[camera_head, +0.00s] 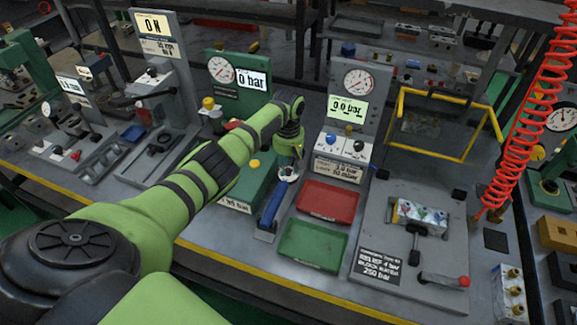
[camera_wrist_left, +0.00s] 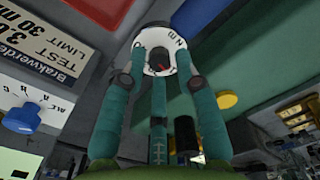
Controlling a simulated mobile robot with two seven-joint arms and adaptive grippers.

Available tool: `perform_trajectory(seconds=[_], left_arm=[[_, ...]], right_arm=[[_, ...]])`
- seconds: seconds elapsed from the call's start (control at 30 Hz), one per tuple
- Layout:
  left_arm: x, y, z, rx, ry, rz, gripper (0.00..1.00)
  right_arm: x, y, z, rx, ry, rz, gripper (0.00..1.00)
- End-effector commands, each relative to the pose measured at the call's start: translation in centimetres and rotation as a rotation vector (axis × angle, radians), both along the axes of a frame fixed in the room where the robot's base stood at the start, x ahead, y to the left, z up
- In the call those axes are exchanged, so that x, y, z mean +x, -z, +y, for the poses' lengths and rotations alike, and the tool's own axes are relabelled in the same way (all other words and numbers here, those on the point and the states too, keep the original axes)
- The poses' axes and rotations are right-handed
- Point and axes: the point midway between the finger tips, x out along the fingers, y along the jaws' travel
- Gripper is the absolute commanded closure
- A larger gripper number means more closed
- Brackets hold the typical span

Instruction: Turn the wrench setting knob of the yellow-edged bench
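In the head view my left gripper (camera_head: 288,168) points down over the head end of a blue-handled wrench (camera_head: 271,207) on the yellow-edged bench (camera_head: 240,262). In the left wrist view a white round dial (camera_wrist_left: 151,68) with "N m" lettering carries a dark knob (camera_wrist_left: 160,57) with a red mark. The teal fingers of my left gripper (camera_wrist_left: 161,45) stand apart around this knob, their tips over the dial's rim. I see a gap at the knob's sides; contact is not clear. The knob is hidden in the head view. My right gripper is not in view.
Red (camera_head: 327,201) and green (camera_head: 312,246) trays lie right of the wrench. A "0.0 bar" gauge panel (camera_head: 353,97) with blue and black knobs stands behind them. A green gauge stand (camera_head: 228,85) stands behind my forearm. A yellow-framed guard (camera_head: 437,123) rises at the right.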

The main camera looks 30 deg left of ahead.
Motion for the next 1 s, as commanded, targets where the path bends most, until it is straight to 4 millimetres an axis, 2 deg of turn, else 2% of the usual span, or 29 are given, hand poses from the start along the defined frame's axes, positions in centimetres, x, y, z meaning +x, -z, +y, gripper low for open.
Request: perform_trajectory(seconds=[0.13,0.4,0.43,0.5,0.77,1.0], left_arm=[[0.04,1.02,-0.01,0.001,0.0,-0.001,0.68],[0.04,1.18,-0.02,0.001,0.002,-0.002,0.68],[0.04,1.18,-0.02,0.001,0.002,-0.002,0.76],[0.04,1.17,-0.02,0.001,0.002,-0.002,1.0],[0.01,1.17,-0.03,0.0,0.008,-0.001,1.0],[-0.01,1.14,-0.1,-0.002,0.081,0.0,1.0]], right_arm=[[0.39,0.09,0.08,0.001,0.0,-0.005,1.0],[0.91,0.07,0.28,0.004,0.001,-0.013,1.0],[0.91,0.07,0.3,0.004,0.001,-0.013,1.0],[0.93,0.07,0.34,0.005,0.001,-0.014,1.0],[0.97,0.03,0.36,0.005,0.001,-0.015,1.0],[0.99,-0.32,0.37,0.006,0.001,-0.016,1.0]])
